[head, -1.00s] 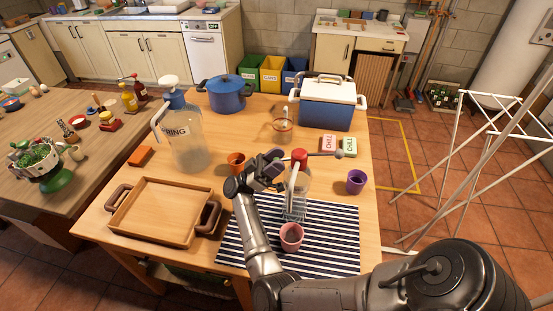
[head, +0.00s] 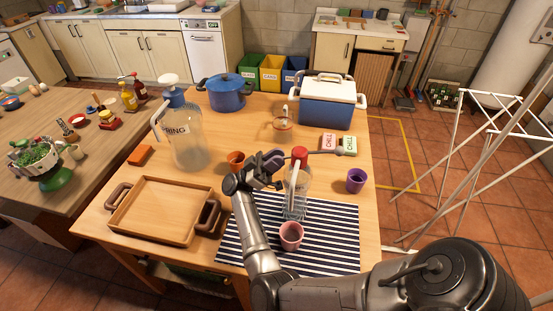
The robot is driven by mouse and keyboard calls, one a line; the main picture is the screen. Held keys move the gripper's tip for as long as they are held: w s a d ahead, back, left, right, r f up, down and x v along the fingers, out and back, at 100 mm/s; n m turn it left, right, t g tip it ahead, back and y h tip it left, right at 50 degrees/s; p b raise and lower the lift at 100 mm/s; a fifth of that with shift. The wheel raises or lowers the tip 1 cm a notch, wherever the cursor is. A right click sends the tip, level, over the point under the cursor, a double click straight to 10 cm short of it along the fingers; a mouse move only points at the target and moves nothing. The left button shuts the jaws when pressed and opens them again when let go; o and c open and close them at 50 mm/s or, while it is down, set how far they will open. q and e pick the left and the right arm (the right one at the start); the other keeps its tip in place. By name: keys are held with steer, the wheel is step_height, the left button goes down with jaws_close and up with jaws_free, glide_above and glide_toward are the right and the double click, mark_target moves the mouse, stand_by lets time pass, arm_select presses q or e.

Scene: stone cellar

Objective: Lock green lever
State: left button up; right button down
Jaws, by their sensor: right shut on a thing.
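I cannot make out a clearly green lever in the head view. A clear dispenser with a red cap (head: 299,153) stands on a striped mat (head: 335,240). A thin grey rod (head: 322,152) with a small ball end sticks out to the right behind the cap. My right gripper (head: 268,167) is just left of the dispenser. It is shut on a small dark handle-like part, partly hidden by the fingers; whether that part joins the rod I cannot tell. A pink cup (head: 291,235) stands on the mat in front of the dispenser. My left gripper is not in view.
A wooden tray (head: 120,232), orange cup (head: 236,160), large clear jug (head: 190,150), blue pot (head: 226,95), cooler (head: 326,112), purple cup (head: 356,181), and red (head: 328,142) and green (head: 350,146) labelled pieces surround the arm.

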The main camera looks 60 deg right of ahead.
steer(key=t+y, duration=0.1)
steer(key=r+m+y+b, duration=0.1)
steer(key=shift+w+m+t+y, duration=0.25)
steer(key=shift+m+t+y, duration=0.05)
steer(key=shift+t, duration=0.1)
steer(key=shift+r+m+t+y, duration=0.4)
steer(key=shift+r+t+y, duration=0.2)
steer(key=shift+t, duration=0.1)
steer(key=shift+r+m+t+y, duration=0.35)
steer(key=shift+t+y, duration=0.15)
steer(key=shift+t, duration=0.1)
steer(key=t+p, duration=0.1)
steer(key=r+t+y, duration=0.1)
steer(key=t, duration=0.1)
steer(key=shift+s+r+m+p, duration=0.25)
steer(key=shift+m+p, duration=0.1)
steer(key=shift+p, duration=0.05)
steer(key=shift+s+r+m+t+y+p, duration=0.2)
steer(key=shift+t+y+p, duration=0.15)
steer(key=shift+t, duration=0.2)
steer(key=shift+s+r+m+t+y+p, duration=0.15)
steer(key=shift+t+y+p, duration=0.2)
steer(key=shift+t, duration=0.2)
steer(key=shift+d, duration=0.1)
steer(key=c, duration=1)
jaws_free()
